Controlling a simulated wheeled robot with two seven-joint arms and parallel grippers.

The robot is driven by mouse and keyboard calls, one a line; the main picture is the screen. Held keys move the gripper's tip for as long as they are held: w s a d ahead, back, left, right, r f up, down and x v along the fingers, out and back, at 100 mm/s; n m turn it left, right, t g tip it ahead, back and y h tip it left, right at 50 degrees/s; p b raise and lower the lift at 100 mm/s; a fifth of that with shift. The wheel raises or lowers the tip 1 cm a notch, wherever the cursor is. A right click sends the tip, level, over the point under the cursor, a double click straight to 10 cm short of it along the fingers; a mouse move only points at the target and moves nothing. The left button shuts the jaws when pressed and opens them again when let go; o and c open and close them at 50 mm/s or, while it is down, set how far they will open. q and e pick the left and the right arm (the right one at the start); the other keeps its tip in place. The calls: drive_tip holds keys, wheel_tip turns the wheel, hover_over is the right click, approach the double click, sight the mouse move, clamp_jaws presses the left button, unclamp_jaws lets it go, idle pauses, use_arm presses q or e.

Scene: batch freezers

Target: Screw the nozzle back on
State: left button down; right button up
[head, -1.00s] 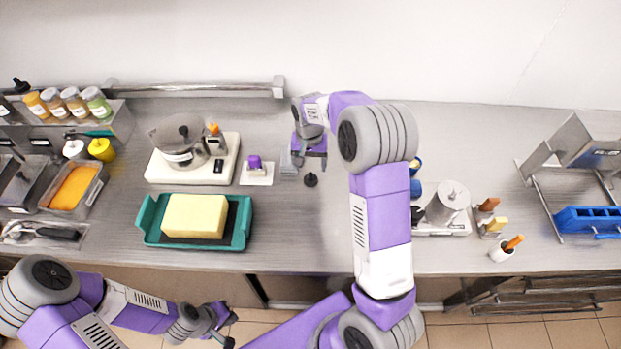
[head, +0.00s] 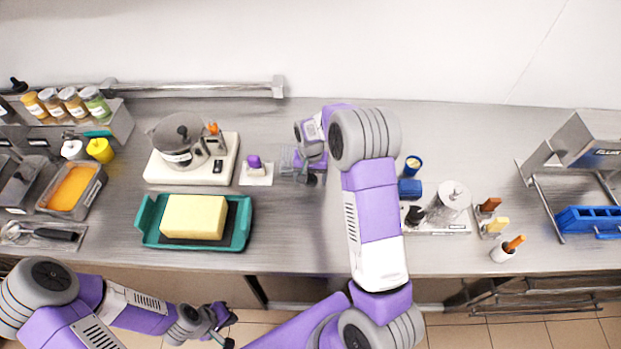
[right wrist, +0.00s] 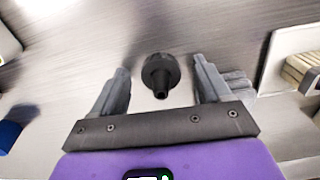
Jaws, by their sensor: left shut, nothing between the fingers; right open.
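The black nozzle (right wrist: 160,75) stands on the steel counter between the open fingers of my right gripper (right wrist: 161,68). Gaps show on both sides, so the fingers do not touch it. In the head view the nozzle (head: 311,180) is a small dark spot at the right gripper (head: 302,172), partly covered by it. My left gripper (head: 226,325) is shut and empty, low at the left, in front of the counter edge. I cannot tell which part the nozzle fits.
A small plate with a purple-topped piece (head: 254,161) stands left of the right gripper. Further left are a pot on a white base (head: 150,165) and a teal tray (head: 148,235) with a yellow block. A blue cylinder (head: 410,188) and a steel canister (head: 446,207) stand right of my right arm.

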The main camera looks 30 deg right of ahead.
sight(310, 175)
drive_tip(key=shift+c, duration=0.2)
drive_tip(key=c, duration=1.1)
drive_tip(key=shift+o, duration=0.2)
wheel_tip(310, 175, up, 10)
drive_tip(key=shift+r+p, duration=0.1)
drive_tip(key=shift+p, duration=0.3)
